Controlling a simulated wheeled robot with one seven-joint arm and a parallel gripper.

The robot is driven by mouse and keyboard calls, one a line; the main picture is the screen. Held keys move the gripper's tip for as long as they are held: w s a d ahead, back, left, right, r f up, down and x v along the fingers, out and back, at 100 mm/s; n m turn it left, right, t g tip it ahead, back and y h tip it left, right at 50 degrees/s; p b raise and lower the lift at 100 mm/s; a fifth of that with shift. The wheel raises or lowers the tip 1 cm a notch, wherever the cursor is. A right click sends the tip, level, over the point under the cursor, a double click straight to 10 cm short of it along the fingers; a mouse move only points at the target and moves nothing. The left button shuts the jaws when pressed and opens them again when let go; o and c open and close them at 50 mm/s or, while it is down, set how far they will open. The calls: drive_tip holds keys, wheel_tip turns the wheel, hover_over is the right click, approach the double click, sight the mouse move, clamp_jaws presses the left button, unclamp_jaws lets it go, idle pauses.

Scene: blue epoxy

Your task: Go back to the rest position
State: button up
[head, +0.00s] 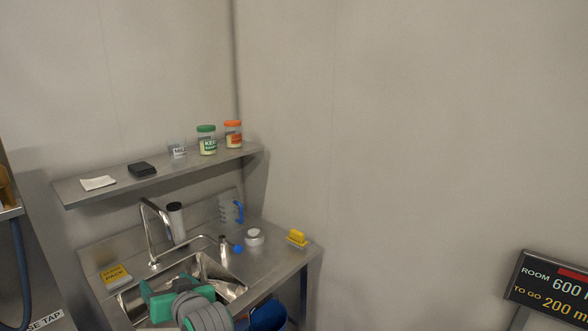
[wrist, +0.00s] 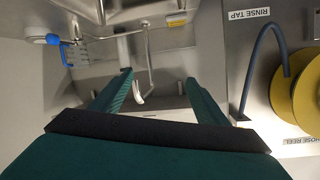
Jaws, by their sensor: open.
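My gripper (head: 166,294) has green fingers and is low in the head view, over the front of the steel sink (head: 233,290). In the wrist view my gripper (wrist: 158,78) has its two fingers spread apart, with nothing held. The curved tap (head: 145,222) stands behind the sink; in the wrist view the tap (wrist: 151,68) shows between and beyond the fingertips. How far the fingertips are from it is hard to tell. My arm hides part of the sink front.
A blue-handled jug (head: 231,208), a yellow sponge pack (head: 115,275) and a yellow brush (head: 297,237) stand around the sink. A shelf (head: 119,179) with jars hangs above. A yellow hose reel (wrist: 297,88) is at right in the wrist view. The wall at right is bare.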

drive_tip(key=s+d+f+m+t+h, duration=0.1)
drive_tip(key=s+d+f+m+h, duration=0.1)
drive_tip(key=s+d+f, duration=0.5)
drive_tip(key=s+d+f+m+t+h, duration=0.1)
drive_tip(key=s+d+f+m, duration=0.3)
drive_tip(key=f, duration=0.6)
drive_tip(key=s+d+f+n+t+h, duration=0.1)
drive_tip(key=s+d+f+t+h, duration=0.1)
drive_tip(key=s+d+f, duration=0.4)
drive_tip(key=s+d+h, duration=0.1)
drive_tip(key=s+d, duration=0.3)
drive_tip(key=s, duration=0.5)
drive_tip(key=s+d+h, duration=0.2)
drive_tip(key=s+d, duration=0.3)
drive_tip(key=s, duration=0.5)
drive_tip(key=s+d+f+h, duration=0.1)
drive_tip(key=s+d, duration=0.4)
drive_tip(key=s, duration=0.5)
drive_tip(key=shift+t+h, duration=0.4)
drive_tip(key=shift+h, duration=0.1)
drive_tip(key=shift+d, duration=0.1)
